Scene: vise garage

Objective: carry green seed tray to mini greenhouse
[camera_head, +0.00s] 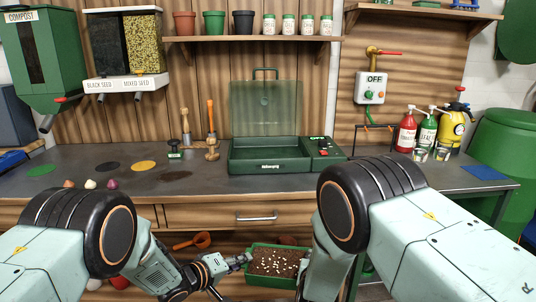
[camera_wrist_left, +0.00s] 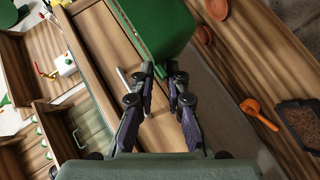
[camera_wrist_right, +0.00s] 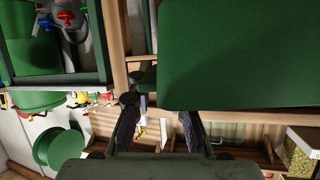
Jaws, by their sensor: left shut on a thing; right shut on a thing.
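The green seed tray (camera_head: 255,283), filled with dark soil and pale seeds, is low in front of the bench in the head view. My left gripper (camera_head: 246,261) is shut on its left end; its fingers (camera_wrist_left: 163,72) meet the green tray wall (camera_wrist_left: 155,25) in the left wrist view. My right gripper (camera_wrist_right: 158,103) is shut on the tray (camera_wrist_right: 240,55) in the right wrist view; in the head view my right arm hides it. The mini greenhouse (camera_head: 250,155) stands on the bench, a green base with its clear lid (camera_head: 265,105) raised at the back.
The bench top (camera_head: 70,160) is above the tray, with a drawer handle (camera_head: 257,217) on its front. A wooden dibber (camera_head: 211,150) and a stamp (camera_head: 174,152) stand left of the greenhouse. Spray bottles (camera_head: 407,130) stand right. An orange scoop (camera_head: 200,240) lies below.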

